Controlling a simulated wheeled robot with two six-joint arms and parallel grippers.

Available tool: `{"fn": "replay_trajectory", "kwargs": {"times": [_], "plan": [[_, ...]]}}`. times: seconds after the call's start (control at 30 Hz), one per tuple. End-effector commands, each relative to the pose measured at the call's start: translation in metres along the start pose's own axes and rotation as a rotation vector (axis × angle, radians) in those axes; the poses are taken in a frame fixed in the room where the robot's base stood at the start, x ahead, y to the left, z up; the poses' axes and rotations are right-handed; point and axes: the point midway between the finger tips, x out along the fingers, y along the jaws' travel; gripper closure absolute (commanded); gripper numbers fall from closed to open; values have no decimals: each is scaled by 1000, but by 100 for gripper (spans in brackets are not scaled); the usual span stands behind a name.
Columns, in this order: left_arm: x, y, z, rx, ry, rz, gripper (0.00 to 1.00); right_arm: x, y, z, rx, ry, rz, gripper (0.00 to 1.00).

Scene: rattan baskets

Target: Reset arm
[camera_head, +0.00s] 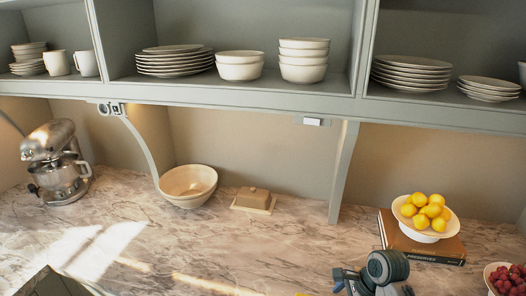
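Part of one of my arms (385,268), with a dark round joint and grey links, shows at the bottom edge, right of the middle. It appears to be my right arm. A small grey and dark end piece (345,279) sticks out to its left, low over the counter. I cannot tell whether this is the gripper, and no clear pair of fingertips shows. Nothing is seen held there. My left arm and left gripper are not in view. No rattan basket is in view.
The marble counter (240,240) is mostly clear in the middle. A mixer (58,165), cream bowl (188,186), butter dish (254,200), books (440,246) under a lemon bowl (428,237), and a grape bowl (491,277) stand on it. A shelf (300,101) with dishes overhangs the back.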

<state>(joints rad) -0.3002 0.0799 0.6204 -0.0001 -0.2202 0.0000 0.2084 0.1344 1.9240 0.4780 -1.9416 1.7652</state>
Motion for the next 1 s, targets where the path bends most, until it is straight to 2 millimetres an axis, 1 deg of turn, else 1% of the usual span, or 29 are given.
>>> {"fn": "replay_trajectory", "kwargs": {"times": [0.03, 0.17, 0.2, 0.27, 0.3, 0.4, 0.5, 0.7, 1.0], "plan": [[0, 0, 0, 0, 0, 0, 100, 10, 22, -5, -91, 23, -4, 20], [0, 0, 0, 0, 1, 0, 100, 22, 68, -18, -380, 96, -21, 20], [0, 0, 0, 0, 1, 0, 100, 25, 83, -22, -470, 120, -22, 20], [0, 0, 0, 0, 0, 0, 100, 27, 104, -26, -607, 157, -19, 20], [0, 0, 0, 0, 0, 0, 100, 27, 118, -30, -698, 182, -14, 20], [0, 0, 0, 0, 0, 0, 100, 24, 152, -36, -921, 244, 7, 20], [0, 0, 0, 0, 0, 0, 100, 18, 177, -40, -1106, 294, 35, 20], [0, 0, 0, 0, 0, 0, 100, 6, 211, -45, -1365, 362, 91, 20], [0, 0, 0, 0, 0, 0, 100, -14, 248, -49, -1650, 430, 178, 20]]}}
